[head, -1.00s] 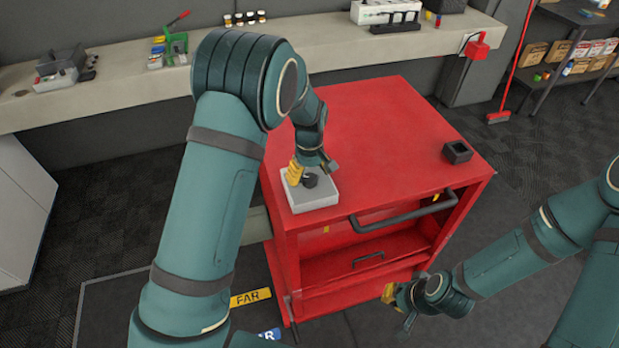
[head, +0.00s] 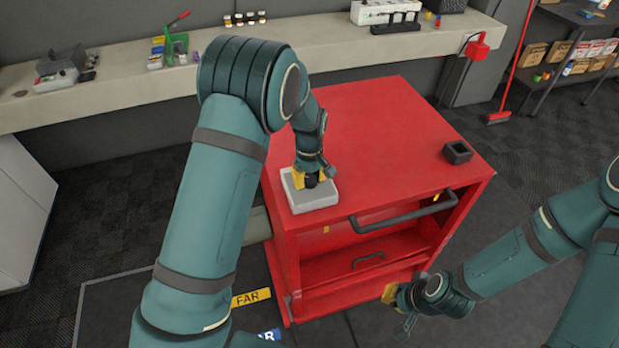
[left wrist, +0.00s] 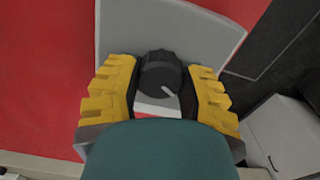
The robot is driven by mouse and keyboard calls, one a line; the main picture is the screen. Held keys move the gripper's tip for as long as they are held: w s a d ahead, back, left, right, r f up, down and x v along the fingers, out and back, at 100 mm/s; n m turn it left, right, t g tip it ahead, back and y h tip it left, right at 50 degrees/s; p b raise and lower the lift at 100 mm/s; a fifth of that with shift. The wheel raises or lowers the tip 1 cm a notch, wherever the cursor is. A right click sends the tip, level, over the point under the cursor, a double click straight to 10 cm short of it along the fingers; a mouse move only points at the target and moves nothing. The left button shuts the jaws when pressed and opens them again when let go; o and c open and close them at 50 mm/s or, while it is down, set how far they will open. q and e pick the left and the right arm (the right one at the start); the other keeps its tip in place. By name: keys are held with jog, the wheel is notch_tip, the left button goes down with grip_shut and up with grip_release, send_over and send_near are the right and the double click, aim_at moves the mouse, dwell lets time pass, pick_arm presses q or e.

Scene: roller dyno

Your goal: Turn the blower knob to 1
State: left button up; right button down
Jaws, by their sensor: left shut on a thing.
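The blower knob (head: 311,182) is a dark, ridged round knob on a light grey box (head: 313,199) on top of the red cabinet. In the left wrist view the knob (left wrist: 160,75) carries a white pointer line slanting toward the lower right; no scale numbers are readable. My left gripper (head: 313,180) points down over the box. In the left wrist view its yellow pads (left wrist: 160,92) are on both sides of the knob, shut on it. My right gripper (head: 397,306) hangs low in front of the cabinet, fingers apart and empty.
The red cabinet (head: 375,130) has a mostly clear top, with a small black open box (head: 457,152) at its right corner. A dark handle (head: 405,213) runs along its front edge. A bench (head: 330,45) with small items stands behind.

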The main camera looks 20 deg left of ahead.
pick_arm(q)
jog(key=m+b, duration=0.1)
jog(key=m, duration=0.2)
jog(key=shift+m, duration=0.4)
jog(key=shift+m+b, duration=0.3)
jog(key=shift+m, duration=1.5)
jog(key=o, duration=1.2)
